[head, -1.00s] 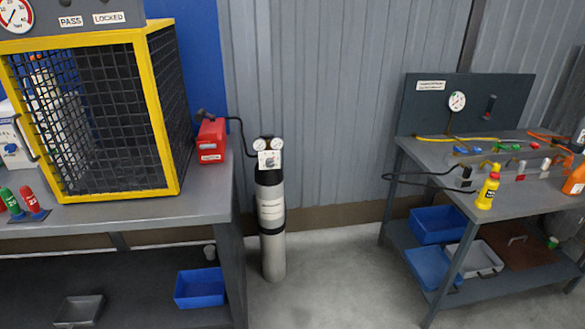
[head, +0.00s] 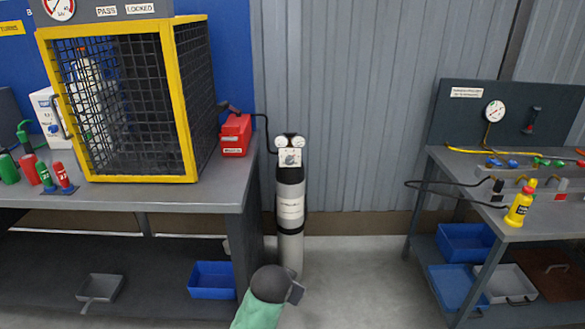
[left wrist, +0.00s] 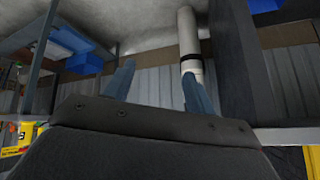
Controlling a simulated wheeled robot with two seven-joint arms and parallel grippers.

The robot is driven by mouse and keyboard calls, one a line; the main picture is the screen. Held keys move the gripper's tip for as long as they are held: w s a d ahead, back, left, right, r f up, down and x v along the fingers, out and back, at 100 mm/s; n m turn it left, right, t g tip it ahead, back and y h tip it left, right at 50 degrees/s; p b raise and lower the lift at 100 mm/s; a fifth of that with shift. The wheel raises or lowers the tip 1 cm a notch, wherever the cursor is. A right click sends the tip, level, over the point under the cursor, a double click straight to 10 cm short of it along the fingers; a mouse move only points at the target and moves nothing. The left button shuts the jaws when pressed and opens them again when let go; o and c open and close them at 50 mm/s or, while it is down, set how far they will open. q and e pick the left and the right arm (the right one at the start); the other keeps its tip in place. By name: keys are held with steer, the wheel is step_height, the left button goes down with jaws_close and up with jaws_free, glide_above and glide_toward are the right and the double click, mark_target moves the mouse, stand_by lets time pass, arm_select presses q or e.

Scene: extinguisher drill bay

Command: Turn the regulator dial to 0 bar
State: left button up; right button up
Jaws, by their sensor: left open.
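The regulator dial (head: 290,157) is a small knob on a pale plate below two round gauges (head: 291,142), on top of a slim grey cylinder (head: 290,205) standing upright against the wall. The dial's exact setting is too small to read. My left arm, dark and green, enters the head view at the bottom, below the regulator and apart from it. My left gripper (left wrist: 158,70) shows two blue fingers spread apart, with nothing between them, in the upside-down left wrist view. There the cylinder (left wrist: 188,35) stands beyond the right-hand finger. My right gripper is not in view.
A bench (head: 190,195) with a yellow-framed cage (head: 181,100) and a red box (head: 236,135) stands left of the cylinder. A hose links box and regulator. Floor between is free.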

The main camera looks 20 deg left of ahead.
arm_select(q)
steer(key=w+a+r+m+t+y+b, duration=0.1)
steer(key=w+a+r, duration=0.1)
steer(key=w, duration=0.5)
steer(key=w+a+r+m+t+y+b, duration=0.1)
steer(key=w+a+r, duration=0.15)
steer(key=w, duration=0.45)
steer(key=m+t+y+b, duration=0.25)
steer(key=m+t, duration=0.55)
steer(key=m, duration=2.1)
glide_toward(290, 162)
steer(key=x, duration=0.2)
steer(key=shift+y, duration=0.35)
steer(key=x, duration=0.6)
steer(key=shift+f, duration=0.1)
steer(key=shift+x, duration=0.75)
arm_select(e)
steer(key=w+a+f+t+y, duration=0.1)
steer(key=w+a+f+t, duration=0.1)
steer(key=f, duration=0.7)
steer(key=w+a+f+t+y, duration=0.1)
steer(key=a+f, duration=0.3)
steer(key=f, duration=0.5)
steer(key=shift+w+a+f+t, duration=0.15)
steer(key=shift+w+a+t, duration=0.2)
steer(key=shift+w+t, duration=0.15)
arm_select(q)
steer(key=shift+d, duration=0.1)
